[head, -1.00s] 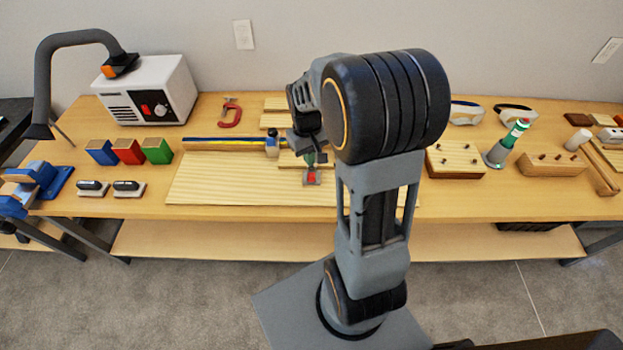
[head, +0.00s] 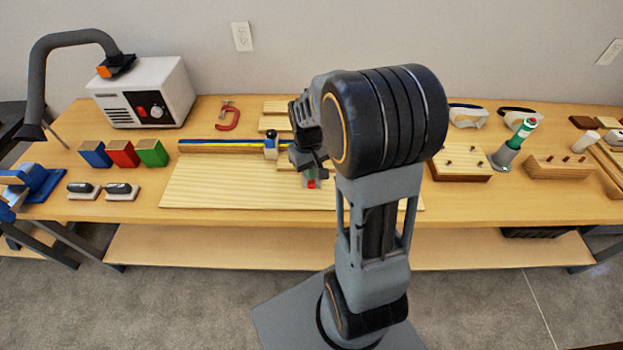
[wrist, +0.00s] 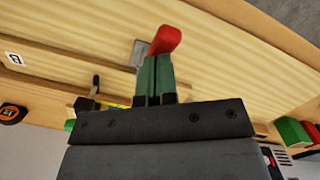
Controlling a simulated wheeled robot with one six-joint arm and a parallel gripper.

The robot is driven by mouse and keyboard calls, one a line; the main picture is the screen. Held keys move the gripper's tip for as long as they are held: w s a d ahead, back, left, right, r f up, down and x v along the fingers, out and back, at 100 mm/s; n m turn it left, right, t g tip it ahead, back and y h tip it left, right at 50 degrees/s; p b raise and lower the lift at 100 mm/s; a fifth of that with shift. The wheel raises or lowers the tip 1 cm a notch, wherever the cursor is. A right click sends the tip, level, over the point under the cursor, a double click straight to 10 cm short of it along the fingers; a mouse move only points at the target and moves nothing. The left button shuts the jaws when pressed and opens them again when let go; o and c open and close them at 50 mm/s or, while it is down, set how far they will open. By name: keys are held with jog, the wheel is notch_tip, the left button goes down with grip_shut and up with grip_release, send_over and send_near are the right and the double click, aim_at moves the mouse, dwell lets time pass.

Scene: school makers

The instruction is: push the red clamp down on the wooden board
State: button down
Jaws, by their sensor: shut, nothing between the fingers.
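The red clamp (head: 312,184) stands on the wooden board (head: 225,185), near the board's middle. In the head view only a little of its red part shows below my gripper (head: 309,168). In the wrist view its red handle (wrist: 165,40) sticks out just beyond the green fingertips of my gripper (wrist: 156,62), with a grey metal base (wrist: 139,54) beside it. My gripper is shut with nothing between its fingers, pointing down at the clamp. The fingertips look very close to the red handle; I cannot tell whether they touch.
A red C-clamp (head: 229,118) lies farther back. A long blue-and-yellow bar clamp (head: 220,146) lies along the board's back edge. Red, green and blue blocks (head: 123,153) stand at left. A drilled wooden block (head: 460,160) stands at right. The board's left part is bare.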

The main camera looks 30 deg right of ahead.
jog(key=shift+f+b, duration=1.5)
jog(key=shift+f, duration=0.7)
jog(key=shift+r, duration=0.1)
jog(key=shift+w+r+p, duration=0.2)
jog(key=shift+w+p, duration=0.15)
jog(key=shift+w+r+p, duration=0.25)
jog(key=shift+w+p, duration=0.1)
jog(key=shift+w, duration=0.8)
notch_tip(320, 180, up, 14)
jog(key=w, duration=0.1)
jog(key=shift+w+p, duration=0.2)
jog(key=shift+p, duration=0.1)
jog(key=shift+f, duration=0.15)
